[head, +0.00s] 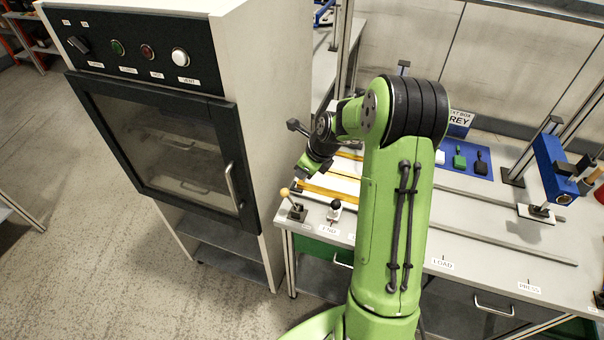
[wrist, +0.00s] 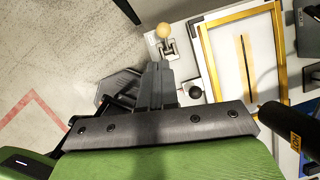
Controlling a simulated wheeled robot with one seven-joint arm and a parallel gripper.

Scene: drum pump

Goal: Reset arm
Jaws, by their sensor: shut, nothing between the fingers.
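My green arm (head: 393,215) rises in the middle of the head view and bends left over the workbench. My gripper (wrist: 158,72) is shut and empty in the wrist view. It hangs above the bench's front left edge, near a lever with a tan ball knob (wrist: 163,31) and a black ball knob (wrist: 195,91). The tan-knobbed lever (head: 285,192) and black knob (head: 335,205) also show in the head view, just below my gripper. My fingertips are small and partly hidden there, and I cannot tell how high they are above the knobs.
A cabinet (head: 230,45) with a closed glass door (head: 165,150) stands close left of my arm. A yellow-edged white frame (wrist: 281,50) lies on the bench beside the knobs. A blue press (head: 555,168) stands at the right. The floor (head: 110,270) at front left is clear.

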